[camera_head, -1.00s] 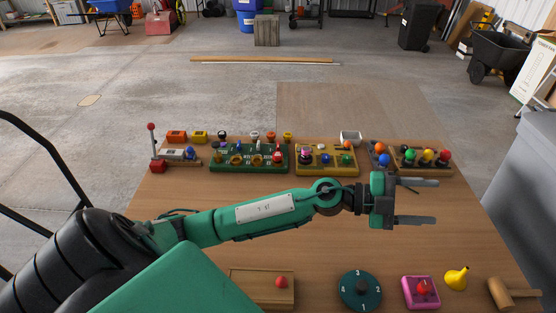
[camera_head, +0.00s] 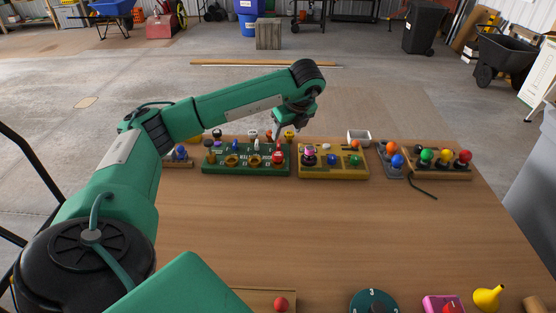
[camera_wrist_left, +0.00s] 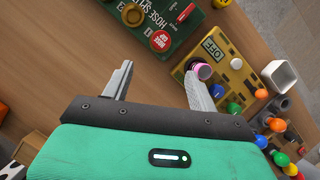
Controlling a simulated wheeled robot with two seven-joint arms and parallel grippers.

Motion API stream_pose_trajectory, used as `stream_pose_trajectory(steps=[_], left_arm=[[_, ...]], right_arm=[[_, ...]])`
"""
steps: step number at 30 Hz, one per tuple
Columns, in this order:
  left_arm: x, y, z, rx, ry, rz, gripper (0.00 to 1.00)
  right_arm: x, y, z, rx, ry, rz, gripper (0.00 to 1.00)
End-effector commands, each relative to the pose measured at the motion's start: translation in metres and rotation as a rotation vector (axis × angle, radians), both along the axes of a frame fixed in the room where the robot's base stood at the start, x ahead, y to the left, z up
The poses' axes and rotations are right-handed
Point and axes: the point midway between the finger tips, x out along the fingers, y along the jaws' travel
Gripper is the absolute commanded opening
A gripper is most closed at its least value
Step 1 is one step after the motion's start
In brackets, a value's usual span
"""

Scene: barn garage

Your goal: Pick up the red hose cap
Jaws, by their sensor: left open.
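The red hose cap (camera_head: 278,157) sits at the right end of the green hose board (camera_head: 218,168) at the back of the table. In the left wrist view the cap (camera_wrist_left: 161,41) is round and red with white lettering, on the green board (camera_wrist_left: 178,18) printed with "HOSE". My left gripper (camera_head: 281,131) hangs over the back of the table, pointing down near the board. In the left wrist view its two fingers (camera_wrist_left: 158,72) are apart with bare table between them. The cap lies just beyond the fingertips, apart from them. My right gripper is not in view.
A white box (camera_head: 358,138) and boards with coloured knobs (camera_head: 445,160) stand farther right. A yellow funnel (camera_head: 488,297) is at the front right. The middle of the table is clear.

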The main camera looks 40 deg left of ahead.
Motion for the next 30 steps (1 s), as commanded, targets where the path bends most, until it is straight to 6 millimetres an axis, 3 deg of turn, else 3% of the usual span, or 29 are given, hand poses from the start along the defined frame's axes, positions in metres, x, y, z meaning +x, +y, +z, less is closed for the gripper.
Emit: stream_pose_trajectory(steps=[12, 20, 30], left_arm=[[0.007, 0.028, -0.065, 0.004, 0.004, 0.009, 0.59], [0.010, 0.035, -0.083, 0.005, 0.005, 0.007, 0.59], [0.016, 0.048, -0.123, 0.003, 0.004, 0.005, 0.59]], right_arm=[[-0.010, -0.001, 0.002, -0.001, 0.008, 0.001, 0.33], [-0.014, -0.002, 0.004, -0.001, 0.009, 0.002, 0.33], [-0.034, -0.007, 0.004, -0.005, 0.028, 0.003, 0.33]])
